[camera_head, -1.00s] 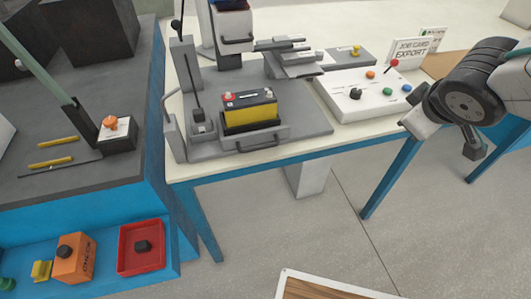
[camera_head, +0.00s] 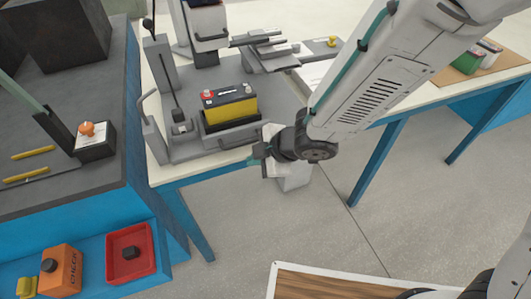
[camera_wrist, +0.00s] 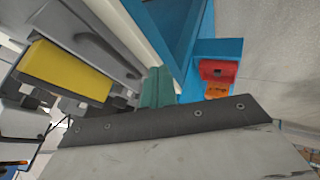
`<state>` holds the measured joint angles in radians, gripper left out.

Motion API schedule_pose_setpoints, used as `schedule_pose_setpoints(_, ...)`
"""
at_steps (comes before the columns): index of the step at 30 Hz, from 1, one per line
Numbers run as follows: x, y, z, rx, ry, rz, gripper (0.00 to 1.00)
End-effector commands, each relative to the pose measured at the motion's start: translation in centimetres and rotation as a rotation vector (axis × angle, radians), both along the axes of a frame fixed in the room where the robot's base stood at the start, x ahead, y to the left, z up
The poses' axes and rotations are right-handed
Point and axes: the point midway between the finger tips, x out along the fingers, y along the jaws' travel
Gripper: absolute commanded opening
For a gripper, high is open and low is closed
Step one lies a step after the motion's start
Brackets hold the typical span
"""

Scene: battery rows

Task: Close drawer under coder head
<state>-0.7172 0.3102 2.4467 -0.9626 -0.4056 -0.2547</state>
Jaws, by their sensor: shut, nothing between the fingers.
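A grey drawer with a bar handle (camera_head: 238,138) on its front stands on the light bench and holds a yellow-and-black battery (camera_head: 237,105). In the wrist view the battery (camera_wrist: 65,70) is at the left. A grey-white head unit (camera_head: 207,20) with its own dark handle stands behind; its lower part is partly hidden. My gripper (camera_head: 257,158) is shut and empty, at the bench's front edge just right of the drawer handle. I cannot tell whether it touches the handle. Its teal fingertips (camera_wrist: 157,88) show in the wrist view.
A grey lever post (camera_head: 165,55) stands left of the battery. My arm hides much of the control box. A dark-topped blue bench (camera_head: 70,195) is at the left, with a red bin (camera_head: 131,262) and orange box (camera_head: 60,275) below.

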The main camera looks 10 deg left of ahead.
Motion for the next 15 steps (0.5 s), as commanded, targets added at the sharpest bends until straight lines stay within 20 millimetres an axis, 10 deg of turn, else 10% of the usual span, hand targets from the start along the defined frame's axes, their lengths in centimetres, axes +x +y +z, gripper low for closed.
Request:
schedule_pose_setpoints(5,0.6,1.9,-2.6,-0.003,0.002,0.000,0.00)
schedule_pose_setpoints(15,3.8,3.8,-1.5,0.000,-0.001,0.001,0.00)
